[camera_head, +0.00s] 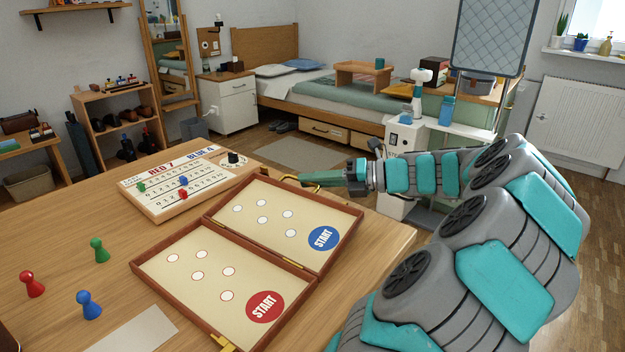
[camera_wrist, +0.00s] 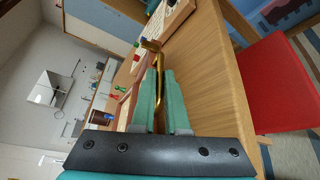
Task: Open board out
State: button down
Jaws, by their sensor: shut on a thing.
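The hinged wooden game board (camera_head: 210,232) lies unfolded on the table, its two cream halves facing up. The far half carries a blue START disc (camera_head: 322,238), the near half a red START disc (camera_head: 265,307). Both halves look flat or nearly so. A brass handle (camera_head: 302,179) sticks out at the outer edge of the far half. My gripper (camera_head: 328,179) reaches in from the right and is shut on this handle. In the wrist view the handle (camera_wrist: 159,66) runs between my green fingers (camera_wrist: 156,88).
A score board (camera_head: 160,192) with small pegs stands behind the game board. Red (camera_head: 32,285), green (camera_head: 99,250) and blue (camera_head: 89,305) pawns stand at the left. A red seat (camera_wrist: 276,88) is beside the table in the wrist view.

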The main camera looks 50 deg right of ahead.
jog(key=c, duration=0.9)
grip_release()
jog(key=shift+s, duration=0.1)
jog(key=shift+v, duration=3.85)
